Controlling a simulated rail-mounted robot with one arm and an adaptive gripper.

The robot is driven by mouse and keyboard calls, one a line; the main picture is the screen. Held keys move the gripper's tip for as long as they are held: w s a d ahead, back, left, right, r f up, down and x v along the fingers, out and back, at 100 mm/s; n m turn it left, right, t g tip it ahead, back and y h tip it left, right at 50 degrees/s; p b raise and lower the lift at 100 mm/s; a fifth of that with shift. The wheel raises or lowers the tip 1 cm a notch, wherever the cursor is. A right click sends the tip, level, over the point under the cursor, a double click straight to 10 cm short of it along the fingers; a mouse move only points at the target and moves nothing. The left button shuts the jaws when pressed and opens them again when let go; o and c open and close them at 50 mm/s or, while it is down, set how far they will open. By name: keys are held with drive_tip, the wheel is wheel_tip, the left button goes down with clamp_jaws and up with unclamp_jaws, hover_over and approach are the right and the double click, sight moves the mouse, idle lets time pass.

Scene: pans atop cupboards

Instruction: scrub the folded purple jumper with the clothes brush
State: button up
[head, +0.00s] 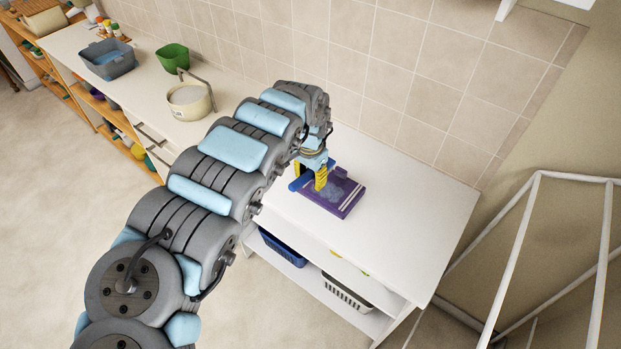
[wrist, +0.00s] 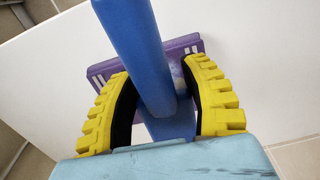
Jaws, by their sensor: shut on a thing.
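The folded purple jumper (head: 347,204) lies flat on the white counter, with a pale grey-blue patch on its top. It also shows in the wrist view (wrist: 103,74), partly hidden behind the brush and my fingers. My gripper (head: 321,181) is over the jumper's left part, pointing down, its yellow fingers shut on the blue clothes brush (head: 299,184). In the wrist view the brush's long blue handle (wrist: 136,50) runs between the fingers and out past the top edge. The brush's underside is hidden, so I cannot tell whether it touches the jumper.
The white counter (head: 415,205) is clear right of the jumper. Blue (head: 283,249) and white (head: 346,292) baskets sit on the shelf below. A cream pot (head: 189,103), green container (head: 172,58) and grey-blue basin (head: 108,60) stand further left. The tiled wall (head: 400,80) is close behind.

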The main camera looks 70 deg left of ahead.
sight(311, 196)
drive_tip(key=shift+r+p, duration=0.15)
drive_tip(key=shift+p, duration=0.5)
drive_tip(key=shift+f+b, duration=1.1)
drive_tip(key=shift+f, duration=1.45)
drive_tip(key=shift+f, duration=0.6)
drive_tip(key=shift+d, duration=0.1)
